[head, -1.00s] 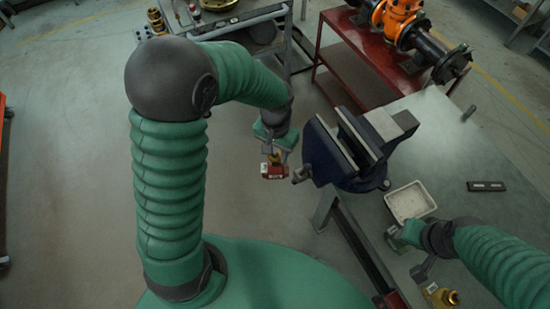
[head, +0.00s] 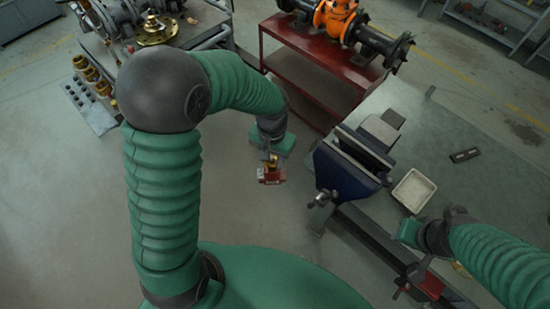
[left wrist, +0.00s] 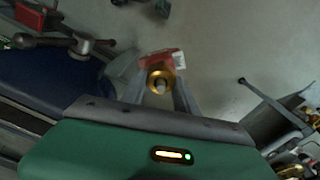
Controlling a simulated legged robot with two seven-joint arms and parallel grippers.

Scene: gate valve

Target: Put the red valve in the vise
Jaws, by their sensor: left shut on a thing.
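My left gripper (head: 268,160) is shut on the red valve (head: 271,175) and holds it in the air, left of the vise and apart from it. In the left wrist view the valve (left wrist: 160,75) sits between the fingers, with its brass end towards the camera and its red part behind. The blue vise (head: 343,178) is fixed at the table's left edge, with a dark gap between its jaws. The vise also shows at the left of the left wrist view (left wrist: 45,85). My right gripper (head: 420,272) is low over the table's near side; its fingers are hard to make out.
A white tray (head: 413,190) and a dark flat object (head: 465,155) lie on the workbench (head: 425,135). The vise handle (head: 322,198) sticks out towards the left. A red table (head: 310,62) bears an orange valve and pipe. Open floor lies left of the vise.

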